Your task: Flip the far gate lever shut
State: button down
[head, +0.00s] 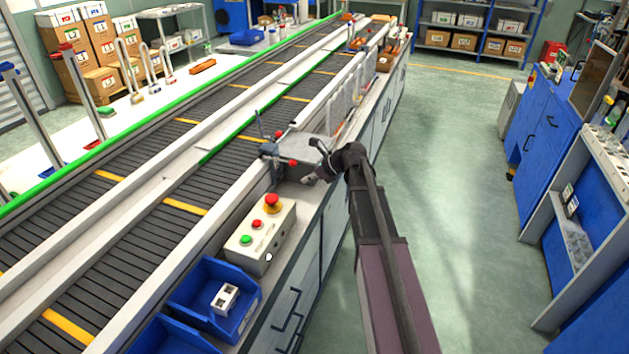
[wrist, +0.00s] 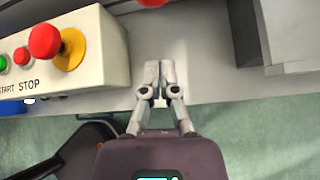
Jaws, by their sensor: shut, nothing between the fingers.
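Beside the conveyor's near rail stands a small grey gate fitting (head: 268,150) with a thin upright rod. One red knob (head: 279,134) shows at its far side and another red knob (head: 293,162) nearer my arm. I cannot tell clearly which lever position each has. My gripper (head: 307,179) is shut and empty, just in front of the nearer knob and apart from it. In the wrist view my gripper (wrist: 160,68) points over the light counter, fingers together. Part of a red knob (wrist: 152,3) shows at the top edge; the rest is cut off.
A control box (head: 260,236) with a red stop button (head: 271,201) stands close left of my gripper. Blue bins (head: 215,297) lie nearer. A grey metal housing (head: 307,147) stands behind the gripper. The aisle floor (head: 470,200) is clear.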

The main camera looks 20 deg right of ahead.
jog(key=shift+w+a+r+p, duration=1)
jog(key=shift+w+r+p, duration=0.15)
jog(key=shift+p, duration=0.25)
jog(key=shift+d+r, duration=0.15)
